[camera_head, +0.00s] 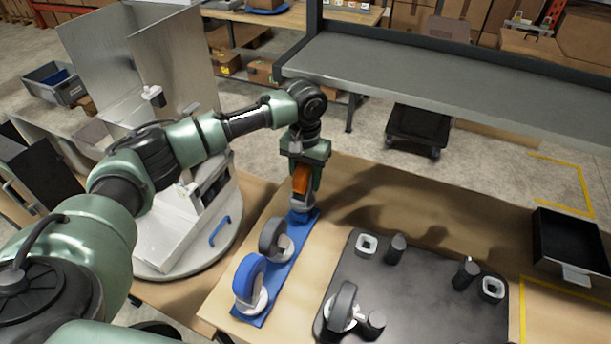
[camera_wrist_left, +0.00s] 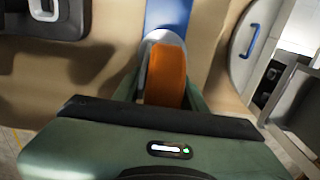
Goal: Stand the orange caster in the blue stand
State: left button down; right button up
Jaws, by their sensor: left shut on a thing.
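The orange caster (camera_head: 300,185) is gripped in my left gripper (camera_head: 303,188) at the far end of the blue stand (camera_head: 276,279). The caster's lower end is at or just above the stand; I cannot tell whether it touches. In the left wrist view the orange wheel (camera_wrist_left: 166,76) sits between the fingers, with the blue stand (camera_wrist_left: 168,14) beyond it. A grey caster (camera_head: 272,238) and a blue caster (camera_head: 248,277) stand on the blue stand, nearer to me. My right gripper is not in view.
A dark tray (camera_head: 420,290) to the right holds a grey-wheeled caster (camera_head: 341,306), several dark posts and two pale square rings. A black open box (camera_head: 570,245) is at the far right. A round white turntable with a blue handle (camera_head: 220,231) stands left of the blue stand.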

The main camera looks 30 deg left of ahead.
aim_at(306, 166)
pick_arm(q)
jog(key=shift+f, duration=1.25)
jog(key=c, duration=0.7)
grip_release()
notch_tip(306, 166, up, 7)
jog(key=shift+f+b, duration=0.1)
jog(key=shift+b, duration=1.05)
jog(key=shift+r, duration=0.45)
jog(key=shift+s, duration=0.1)
